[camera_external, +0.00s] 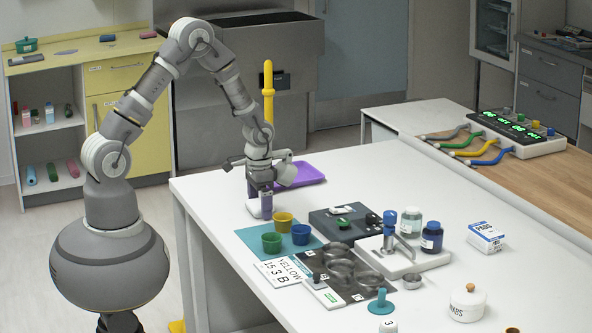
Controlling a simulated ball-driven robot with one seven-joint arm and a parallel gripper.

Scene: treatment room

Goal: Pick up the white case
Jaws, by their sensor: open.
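A small white item, which looks like the white case (254,208), lies on the white table near its left edge. My gripper (261,198) points down right over it. The gripper is open, with its dark purple-grey fingers at the item. The fingers and wrist hide part of it, and I cannot tell whether they touch it. Another flat white piece with a green label (326,295) lies near the dark mat, apart from my gripper.
Green (271,243), yellow (284,222) and blue (301,234) cups stand close in front on a teal mat (252,235). A dark device (335,222), bottles (411,221) and a box (486,237) stand further right. The table's back middle is clear.

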